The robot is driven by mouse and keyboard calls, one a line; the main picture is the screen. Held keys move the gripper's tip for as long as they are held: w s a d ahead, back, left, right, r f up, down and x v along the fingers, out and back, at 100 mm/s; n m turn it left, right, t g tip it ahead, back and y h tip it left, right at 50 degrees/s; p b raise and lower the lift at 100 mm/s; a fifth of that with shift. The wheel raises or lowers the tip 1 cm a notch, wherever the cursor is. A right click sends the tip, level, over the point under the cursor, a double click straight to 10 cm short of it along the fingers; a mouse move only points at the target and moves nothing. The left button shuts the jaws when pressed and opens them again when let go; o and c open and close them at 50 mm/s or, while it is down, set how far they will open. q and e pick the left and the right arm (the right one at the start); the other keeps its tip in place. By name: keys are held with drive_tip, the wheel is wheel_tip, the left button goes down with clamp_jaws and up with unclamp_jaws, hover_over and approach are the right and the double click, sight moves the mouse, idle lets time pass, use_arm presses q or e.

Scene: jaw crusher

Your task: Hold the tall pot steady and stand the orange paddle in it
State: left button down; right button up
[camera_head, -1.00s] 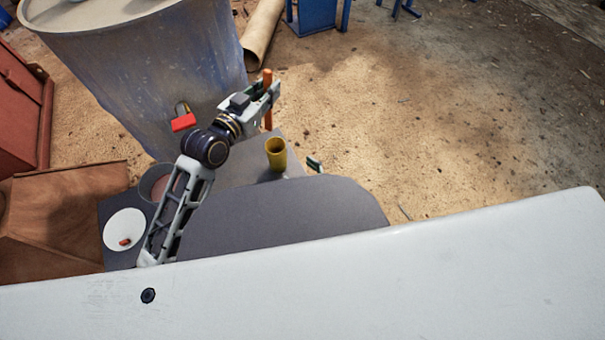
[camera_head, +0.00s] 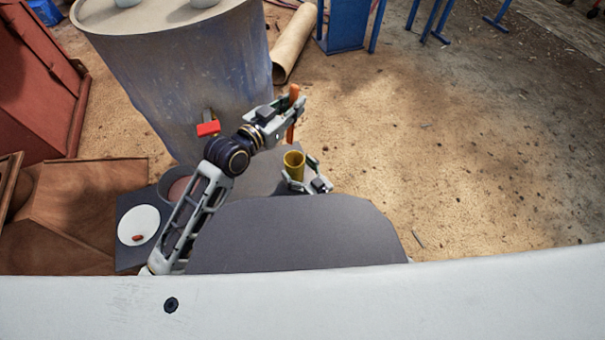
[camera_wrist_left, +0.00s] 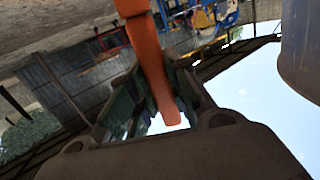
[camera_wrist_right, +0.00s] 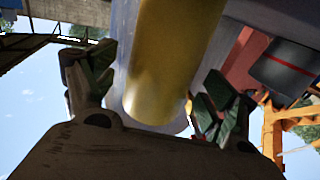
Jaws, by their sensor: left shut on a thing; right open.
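The orange paddle (camera_head: 294,108) is upright in my left gripper (camera_head: 288,107), which is shut on it. It also shows between the fingers in the left wrist view (camera_wrist_left: 152,62). The tall yellow pot (camera_head: 294,162) stands upright on the dark table, below and slightly right of the paddle, apart from it. My right gripper (camera_head: 300,178) is open at the pot's right and near side. In the right wrist view the pot (camera_wrist_right: 172,60) lies between the spread fingers, with a visible gap on each side. The pot's inside bottom is hidden.
A white plate (camera_head: 138,214) with a small reddish item and a round bowl (camera_head: 172,186) are at the table's left. A large drum (camera_head: 180,75) with a red padlock (camera_head: 208,129) stands behind. A pale body surface covers the front.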

drive_tip(key=shift+w+a, duration=0.3)
drive_tip(key=c, duration=1.1)
use_arm(q)
drive_tip(key=shift+w+d+f, duration=0.1)
drive_tip(key=shift+d+f, duration=0.15)
drive_tip(key=shift+f, duration=1.05)
drive_tip(key=shift+w+d+f, duration=0.1)
drive_tip(key=shift+d+f, duration=0.1)
drive_tip(key=shift+f, duration=1.05)
